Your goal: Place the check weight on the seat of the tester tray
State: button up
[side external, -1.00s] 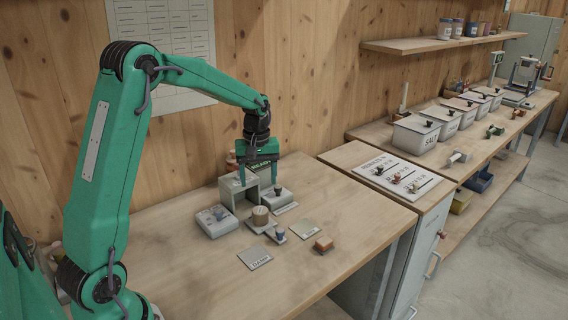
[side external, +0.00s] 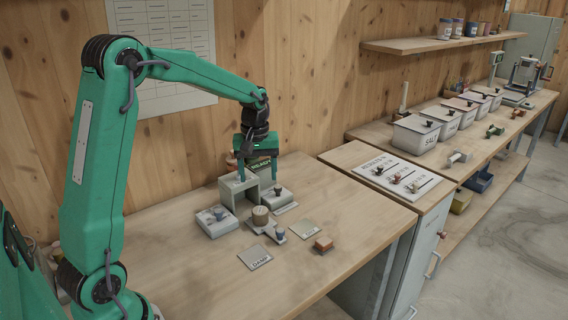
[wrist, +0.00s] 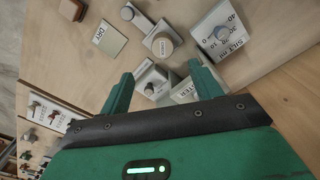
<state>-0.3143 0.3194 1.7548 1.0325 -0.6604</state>
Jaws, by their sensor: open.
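My gripper (side external: 258,175) is open and empty, above the grey tester housing (side external: 229,192) at the back of the bench. In the wrist view its fingers (wrist: 160,73) stand apart over a grey block with a small dark knob (wrist: 149,88), also in the side view (side external: 277,189). In front is a grey tray (side external: 249,226) bearing a tan cylinder (side external: 260,214), with a small dark-topped knob (side external: 280,233) at its right end. A box on the left carries a blue-grey knob (side external: 219,213).
A DAMP card (side external: 255,257), a DRY card (side external: 307,229) and an orange-brown block (side external: 323,244) lie on the bench front. The front left bench is clear. White lidded bins stand far right.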

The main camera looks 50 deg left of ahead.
jog(key=s+d+r+m+t, duration=0.2)
jog(key=s+d+r+m, duration=0.3)
jog(key=s+d+r, duration=0.35)
jog(key=s+d+m+t, duration=0.1)
jog(key=s+d+m, duration=0.1)
jog(key=s, duration=0.4)
jog(key=s+d+m+t, duration=0.2)
jog(key=s+d+m, duration=0.1)
jog(key=s, duration=0.3)
jog(key=shift+d+m, duration=0.25)
jog(key=shift+m, duration=0.35)
jog(key=shift+s, duration=0.1)
jog(key=shift+c, duration=0.4)
